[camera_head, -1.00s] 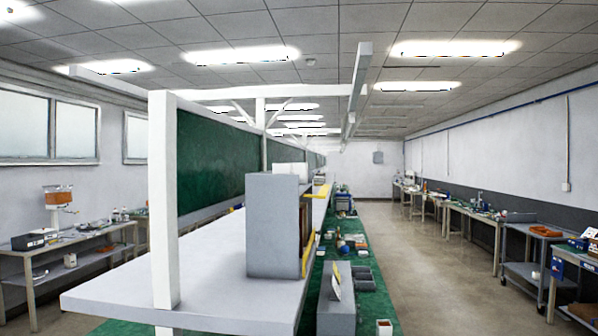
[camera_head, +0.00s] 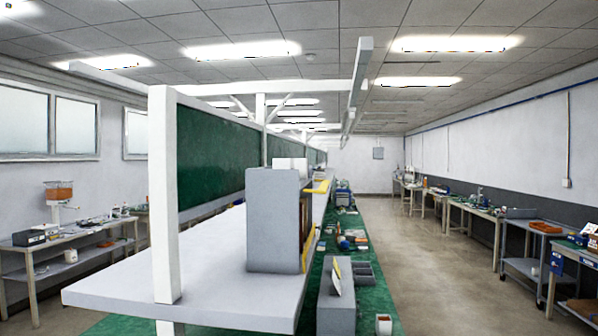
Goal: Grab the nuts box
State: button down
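I cannot pick out a nuts box for certain. On the green bench at the lower middle right stands a small white box with reddish contents (camera_head: 384,325), too small to identify. Farther back on the same bench are dark open bins (camera_head: 362,275), whose contents I cannot make out. My gripper is not in view, so its state and its distance from these things do not show.
A white shelf (camera_head: 200,255) with a post (camera_head: 164,190) overhangs the green bench (camera_head: 365,310). A large grey box (camera_head: 273,220) stands on it. A clear floor aisle (camera_head: 440,270) runs along the right, with worktables and a grey cart (camera_head: 532,240) beyond.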

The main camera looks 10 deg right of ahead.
aim_at(301, 164)
jog(key=u, duration=0.25)
jog(key=k, duration=0.6)
jog(key=z, duration=1.75)
jog(key=i, duration=2.1)
